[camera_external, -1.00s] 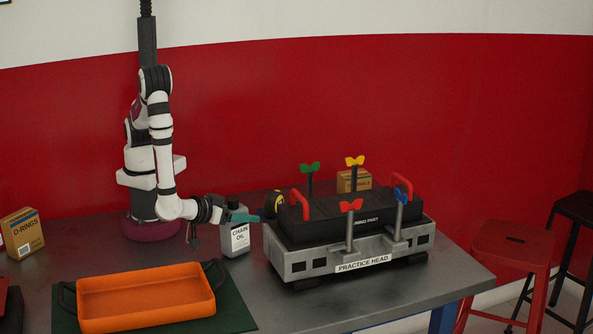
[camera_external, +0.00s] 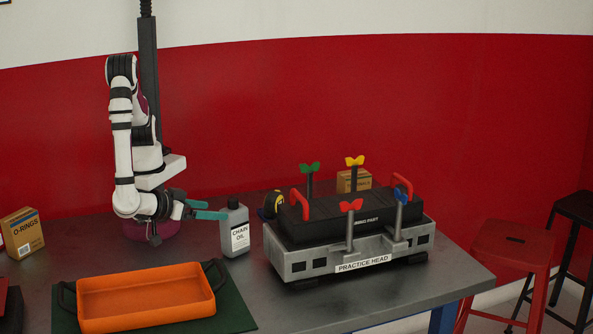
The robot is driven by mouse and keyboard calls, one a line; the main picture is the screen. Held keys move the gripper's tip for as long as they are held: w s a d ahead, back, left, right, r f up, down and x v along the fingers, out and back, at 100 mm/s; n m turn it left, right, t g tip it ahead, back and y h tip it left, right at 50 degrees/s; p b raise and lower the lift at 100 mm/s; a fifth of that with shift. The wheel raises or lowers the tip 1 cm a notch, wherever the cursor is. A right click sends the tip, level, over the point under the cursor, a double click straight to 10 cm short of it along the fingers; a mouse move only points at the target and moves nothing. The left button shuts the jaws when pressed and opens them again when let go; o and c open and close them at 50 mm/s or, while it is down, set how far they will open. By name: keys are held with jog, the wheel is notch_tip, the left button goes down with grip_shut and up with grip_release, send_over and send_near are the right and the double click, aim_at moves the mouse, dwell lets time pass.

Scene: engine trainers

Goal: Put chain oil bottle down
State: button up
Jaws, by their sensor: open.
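The chain oil bottle (camera_external: 235,229) is grey with a dark cap and a white "CHAIN OIL" label. It stands upright on the metal table, just left of the practice head (camera_external: 345,240). My gripper (camera_external: 222,210) has teal fingers and is open. It is to the left of the bottle at about the height of its upper part, pointing right toward it. The fingertips are close to the bottle's left side, and I cannot tell whether they touch it. Nothing is held in the gripper.
An orange tray (camera_external: 147,318) on a green mat (camera_external: 232,312) lies in front of my arm. A yellow tape measure (camera_external: 271,204) is by the practice head's left end. O-rings boxes (camera_external: 23,234) stand at far left. The table's front right is clear.

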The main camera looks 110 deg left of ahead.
jog(key=shift+w+d+r+h, duration=0.15)
jog(key=shift+w+d+h, duration=0.05)
jog(key=shift+d+h, duration=0.15)
jog(key=w+d+r+m+t+h, duration=0.2)
jog(key=w+d+m+t+h, duration=0.15)
jog(key=w+h, duration=0.45)
jog(key=w+d+r+m+h, duration=0.5)
jog(key=d+r+m+h, duration=0.1)
jog(key=r+m+h, duration=0.1)
jog(key=s+a+m+g+y, duration=0.5)
jog(key=s+a+m+g, duration=0.3)
jog(key=s+a, duration=1.4)
jog(key=s+g, duration=0.1)
jog(key=s, duration=0.3)
jog(key=shift+r, duration=0.35)
jog(key=shift+m, duration=0.25)
